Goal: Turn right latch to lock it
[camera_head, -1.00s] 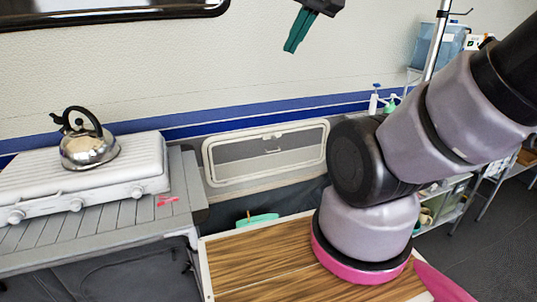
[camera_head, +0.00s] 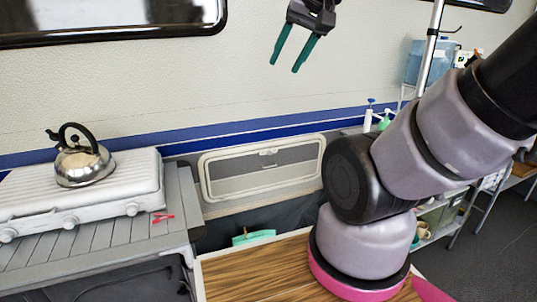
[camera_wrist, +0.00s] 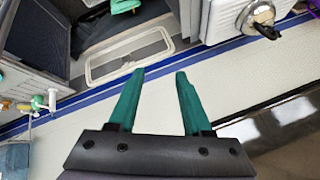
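A framed hatch panel (camera_head: 203,180) sits low on the wall below the blue stripe; it also shows in the wrist view (camera_wrist: 90,76). A small latch or handle (camera_head: 268,153) shows near its upper middle; its turn is too small to tell. I cannot tell a separate right latch. My gripper (camera_head: 285,66) hangs in front of the wall, above the hatch in the picture, apart from it. In the wrist view its two green fingers (camera_wrist: 160,72) are spread, with nothing between them.
A kettle (camera_head: 82,166) stands on a white stove (camera_head: 100,195) at left. A dark window (camera_head: 110,22) is at upper left. A wooden tabletop (camera_head: 245,272) lies below the hatch. Shelves (camera_head: 440,215) stand at right. The wall between gripper and hatch looks clear.

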